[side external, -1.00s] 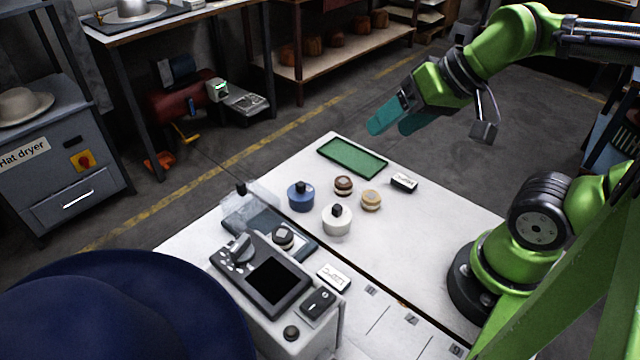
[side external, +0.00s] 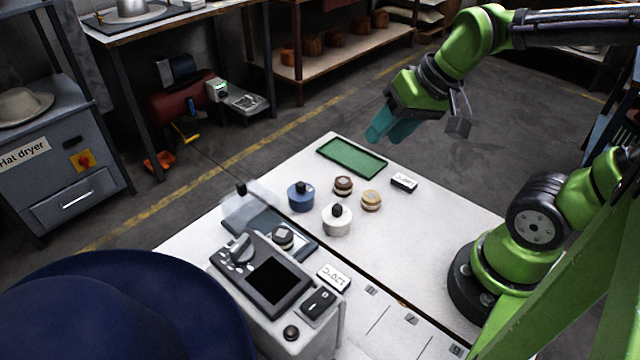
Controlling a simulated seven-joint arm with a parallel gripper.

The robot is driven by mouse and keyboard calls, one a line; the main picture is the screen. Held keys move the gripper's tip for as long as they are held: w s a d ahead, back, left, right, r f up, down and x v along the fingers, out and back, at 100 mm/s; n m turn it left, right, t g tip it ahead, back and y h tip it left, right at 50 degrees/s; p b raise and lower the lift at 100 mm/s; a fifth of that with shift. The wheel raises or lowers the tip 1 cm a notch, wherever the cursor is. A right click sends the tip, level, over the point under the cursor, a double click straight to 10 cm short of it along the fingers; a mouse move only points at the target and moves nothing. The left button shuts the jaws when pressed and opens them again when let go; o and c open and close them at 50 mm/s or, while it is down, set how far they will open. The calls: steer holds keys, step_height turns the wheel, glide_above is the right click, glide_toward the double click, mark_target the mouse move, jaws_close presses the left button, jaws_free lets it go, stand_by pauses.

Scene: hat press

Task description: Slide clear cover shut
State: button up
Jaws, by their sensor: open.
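The clear cover (side external: 252,200) is a see-through panel at the left end of the dark tray (side external: 268,236) on the white table. It has a small black knob (side external: 241,188) at its top. The cover stands to the left and back of the tray, and a round part with a grey top (side external: 284,236) on the tray is uncovered. My gripper (side external: 384,133) has teal fingers, is open and empty, and hangs in the air above the green tray, well away from the cover.
A blue knobbed pot (side external: 301,197) and a white knobbed pot (side external: 337,220) stand beside the tray, with two small round pieces (side external: 343,185) (side external: 371,200) nearby. A green tray (side external: 352,157) lies at the back. A control panel (side external: 262,273) and a dark blue hat (side external: 120,310) are in front.

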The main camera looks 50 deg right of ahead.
steer(key=w+f+m+g+y, duration=0.2)
steer(key=w+f+m+y, duration=0.1)
steer(key=w+f, duration=0.1)
steer(key=w+f+m+g+y, duration=0.3)
steer(key=w+f+y, duration=0.1)
steer(key=f, duration=0.3)
steer(key=w+f+m+g+y, duration=0.2)
steer(key=w+f+m+y, duration=0.1)
steer(key=w+f, duration=0.2)
steer(key=shift+w+a+f+g, duration=0.15)
steer(key=shift+w+g, duration=0.25)
steer(key=shift+w, duration=0.25)
steer(key=w+m+y, duration=0.1)
steer(key=w+f+m+y, duration=0.1)
steer(key=w+y, duration=0.1)
steer(key=shift+m+t+y, duration=0.3)
steer(key=shift+t, duration=0.1)
steer(key=w+r+m+t+y, duration=0.1)
steer(key=w+r+y, duration=0.2)
steer(key=w+r, duration=0.1)
glide_toward(240, 183)
steer(key=a, duration=1)
steer(key=shift+s, duration=0.15)
jaws_close()
